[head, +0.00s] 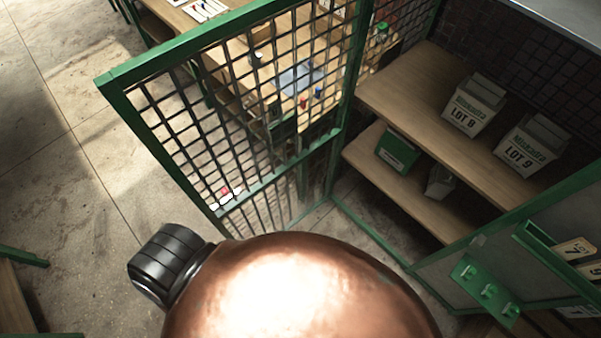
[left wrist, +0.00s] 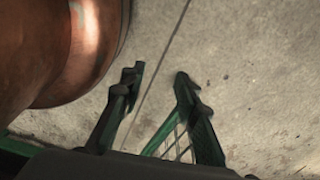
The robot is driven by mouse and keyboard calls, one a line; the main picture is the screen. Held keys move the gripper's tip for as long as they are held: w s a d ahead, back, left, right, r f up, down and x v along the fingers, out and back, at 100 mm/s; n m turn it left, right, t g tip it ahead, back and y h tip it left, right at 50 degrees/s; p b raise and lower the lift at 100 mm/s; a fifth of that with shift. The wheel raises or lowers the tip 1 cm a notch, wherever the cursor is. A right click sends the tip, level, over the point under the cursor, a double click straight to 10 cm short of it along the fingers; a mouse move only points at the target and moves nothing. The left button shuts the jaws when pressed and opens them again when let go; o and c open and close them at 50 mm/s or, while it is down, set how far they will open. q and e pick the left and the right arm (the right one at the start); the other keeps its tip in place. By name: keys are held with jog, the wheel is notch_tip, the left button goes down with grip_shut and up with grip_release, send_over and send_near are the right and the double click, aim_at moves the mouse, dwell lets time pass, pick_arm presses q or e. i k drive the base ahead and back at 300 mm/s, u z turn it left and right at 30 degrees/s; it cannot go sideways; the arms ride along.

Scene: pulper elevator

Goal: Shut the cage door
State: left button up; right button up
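The cage door (head: 225,110) is a green frame with dark wire mesh. In the head view it stands open, swung out from the shelved cage, with its free edge toward the left and its other side at the green post. My left gripper (left wrist: 160,82) shows in the left wrist view with its two dark fingers apart. A piece of green frame and mesh, likely the door (left wrist: 170,138), shows between the fingers; I cannot tell whether they touch it. My left gripper is not visible in the head view. My right gripper is in neither view.
Inside the cage, wooden shelves (head: 420,105) hold grey lot boxes (head: 473,105) and a green box (head: 398,150). A green panel with hooks (head: 485,290) and number tags is at the lower right. A workbench (head: 250,68) stands behind the door. Concrete floor (head: 60,190) is clear at left.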

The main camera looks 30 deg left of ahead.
aim_at(111, 84)
jog(key=k, duration=0.8)
jog(key=z, duration=2.85)
jog(key=k, duration=2.75)
jog(key=u, duration=1.8)
jog(key=i, duration=1)
jog(key=z, duration=0.6)
